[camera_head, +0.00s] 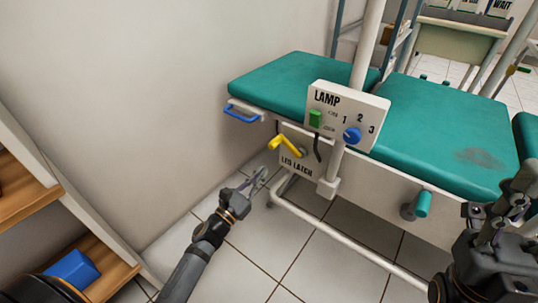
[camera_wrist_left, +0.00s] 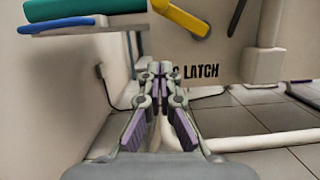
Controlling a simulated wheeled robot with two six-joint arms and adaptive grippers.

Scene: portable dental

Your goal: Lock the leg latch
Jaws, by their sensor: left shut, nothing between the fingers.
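The leg latch is a yellow lever (camera_head: 283,145) on a pale plate labelled "LEG LATCH" (camera_head: 312,160), on the side of the green dental chair. The lever slants from upper left to lower right.
A lamp control box (camera_head: 355,101) with a green switch and blue knob stands above the latch. A blue handle (camera_head: 241,115) juts out at the chair's left end. A teal knob (camera_head: 423,204) and white floor rail (camera_head: 345,248) are to the right. Wooden shelves (camera_head: 85,265) stand at left.

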